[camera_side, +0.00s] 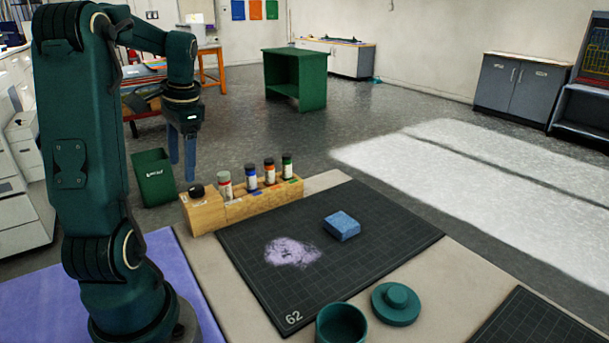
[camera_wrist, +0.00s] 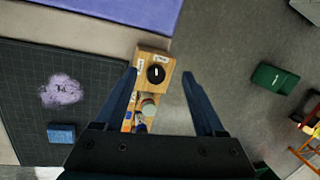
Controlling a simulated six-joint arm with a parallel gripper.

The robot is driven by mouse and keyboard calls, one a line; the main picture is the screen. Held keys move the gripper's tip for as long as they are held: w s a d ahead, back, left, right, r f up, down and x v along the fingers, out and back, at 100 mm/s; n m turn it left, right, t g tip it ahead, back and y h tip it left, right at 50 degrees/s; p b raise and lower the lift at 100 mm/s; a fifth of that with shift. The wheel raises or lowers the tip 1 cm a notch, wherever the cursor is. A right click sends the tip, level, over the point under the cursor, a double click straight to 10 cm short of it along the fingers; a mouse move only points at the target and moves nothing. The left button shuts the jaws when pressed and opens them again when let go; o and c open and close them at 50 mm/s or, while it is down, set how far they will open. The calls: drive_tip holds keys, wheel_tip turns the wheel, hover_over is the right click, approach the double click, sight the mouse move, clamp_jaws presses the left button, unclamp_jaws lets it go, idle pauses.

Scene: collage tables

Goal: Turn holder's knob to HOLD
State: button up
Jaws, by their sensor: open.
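The wooden holder (camera_side: 232,207) stands at the mat's back left edge, with several small bottles in it. Its black knob (camera_side: 197,191) sits on top of the left end. In the wrist view the knob (camera_wrist: 154,77) shows a short white mark, with small pale labels beside it that are too small to read. My gripper (camera_side: 182,163) is open and empty, pointing down, above and apart from the holder. In the wrist view its fingers (camera_wrist: 160,75) appear on either side of the holder's knob end. Nothing is between the fingers at their height.
A dark cutting mat (camera_side: 330,270) carries a blue block (camera_side: 342,226) and a pale purple powder patch (camera_side: 292,252). A green cup (camera_side: 341,325) and a round green lid (camera_side: 396,304) are at the front. A green bin (camera_side: 154,178) stands on the floor behind the holder.

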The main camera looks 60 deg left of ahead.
sight(196, 187)
drive_tip(key=m, duration=0.1)
drive_tip(key=w+m+g, duration=0.1)
drive_tip(key=m, duration=0.1)
drive_tip(key=a+m, duration=0.1)
drive_tip(key=shift+w+m+g, duration=0.25)
drive_tip(key=shift+m+g, duration=0.05)
drive_tip(key=shift+g, duration=0.1)
drive_tip(key=w, duration=0.1)
drive_tip(key=f+m, duration=0.1)
drive_tip(key=w+m, duration=0.1)
drive_tip(key=shift+w+a+f+g, duration=0.1)
drive_tip(key=shift+w+f+g, duration=0.15)
drive_tip(key=shift+w+g, duration=0.15)
drive_tip(key=shift+f, duration=0.55)
drive_tip(key=shift+d+x, duration=0.2)
drive_tip(key=shift+x, duration=2)
